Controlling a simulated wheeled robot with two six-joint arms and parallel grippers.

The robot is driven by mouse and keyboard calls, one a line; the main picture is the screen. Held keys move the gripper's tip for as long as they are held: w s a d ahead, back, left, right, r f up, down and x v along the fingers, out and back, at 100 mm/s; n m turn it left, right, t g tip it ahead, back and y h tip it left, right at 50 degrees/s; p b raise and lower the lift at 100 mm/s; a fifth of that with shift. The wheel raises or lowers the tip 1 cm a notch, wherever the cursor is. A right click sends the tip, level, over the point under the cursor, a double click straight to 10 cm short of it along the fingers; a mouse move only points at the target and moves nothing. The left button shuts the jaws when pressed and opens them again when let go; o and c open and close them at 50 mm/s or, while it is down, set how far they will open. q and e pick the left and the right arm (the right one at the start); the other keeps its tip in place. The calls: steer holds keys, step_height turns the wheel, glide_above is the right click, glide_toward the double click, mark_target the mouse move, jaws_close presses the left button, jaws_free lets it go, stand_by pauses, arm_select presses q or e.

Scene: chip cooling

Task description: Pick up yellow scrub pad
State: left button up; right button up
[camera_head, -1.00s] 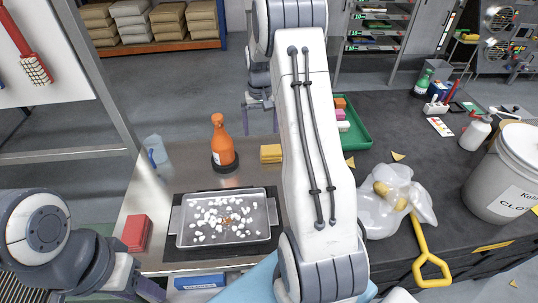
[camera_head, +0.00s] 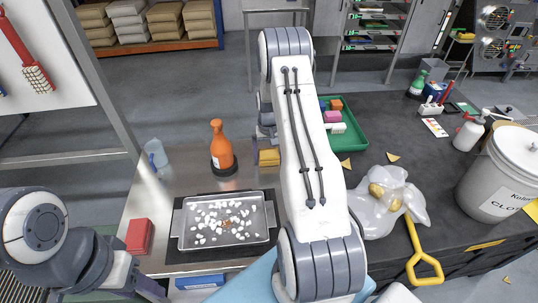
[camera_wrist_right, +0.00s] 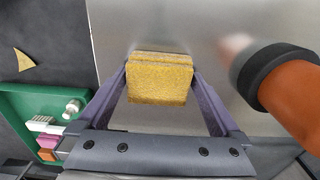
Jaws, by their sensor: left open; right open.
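The yellow scrub pad (camera_head: 269,157) lies on the metal table beside the orange bottle, partly covered by my right arm in the head view. In the right wrist view the pad (camera_wrist_right: 160,83) looks like a stacked block with a rough yellow face. My right gripper (camera_wrist_right: 160,72) is open, with one finger on each side of the pad and small gaps between. In the head view this gripper (camera_head: 266,132) is mostly hidden by its own arm, just beyond the pad. My left arm is at the lower left; its fingers are not visible.
An orange bottle (camera_head: 221,148) stands close left of the pad; in the wrist view the bottle (camera_wrist_right: 292,92) is near the right finger. A green tray (camera_head: 350,143) with colored blocks is to the right. A metal tray (camera_head: 182,228) of white pieces lies in front.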

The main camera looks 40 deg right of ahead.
mark_target(269, 152)
steer(key=c, duration=1)
steer(key=shift+r+b, duration=0.35)
steer(key=shift+r, duration=0.2)
step_height(269, 152, up, 3)
steer(key=shift+w+f+b, duration=0.1)
steer(key=shift+f+b, duration=0.1)
steer(key=shift+b, duration=0.4)
steer(key=s+d+r+b, duration=0.1)
steer(key=s+r, duration=0.1)
steer(key=s, duration=0.1)
steer(key=s+d+r+b, duration=0.1)
steer(key=s+r, duration=0.2)
steer(key=s, duration=0.1)
steer(key=s+d+r+b, duration=0.1)
steer(key=s+r, duration=0.1)
steer(key=s, duration=0.2)
steer(key=shift+s+r, duration=0.15)
steer(key=shift+s, duration=0.1)
